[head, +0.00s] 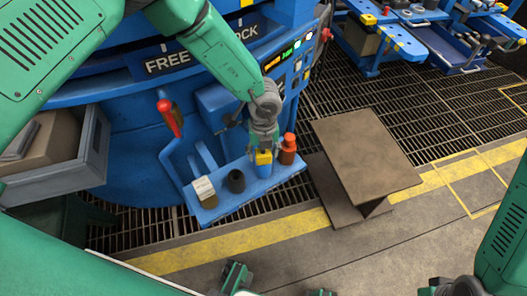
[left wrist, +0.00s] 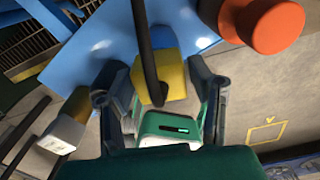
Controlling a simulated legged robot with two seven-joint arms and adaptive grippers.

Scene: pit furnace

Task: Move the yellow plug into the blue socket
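The yellow plug (head: 264,157) sits upright on the blue socket (head: 264,170), on the blue shelf. In the left wrist view the yellow plug (left wrist: 172,77) lies between the fingers, with the blue socket (left wrist: 163,37) directly beyond it. A dark cable crosses in front of the plug. My left gripper (head: 263,140) is right above the plug and points down. In the left wrist view its fingers (left wrist: 160,82) stand on both sides of the plug, the right one very close, with a small gap seeming to show at the left.
On the blue shelf (head: 213,212) stand a white-topped plug (head: 203,188), an empty black socket (head: 236,181) and an orange plug (head: 288,148). A red-handled lever (head: 170,119) rises at the left. A brown metal stand (head: 365,155) is close on the right.

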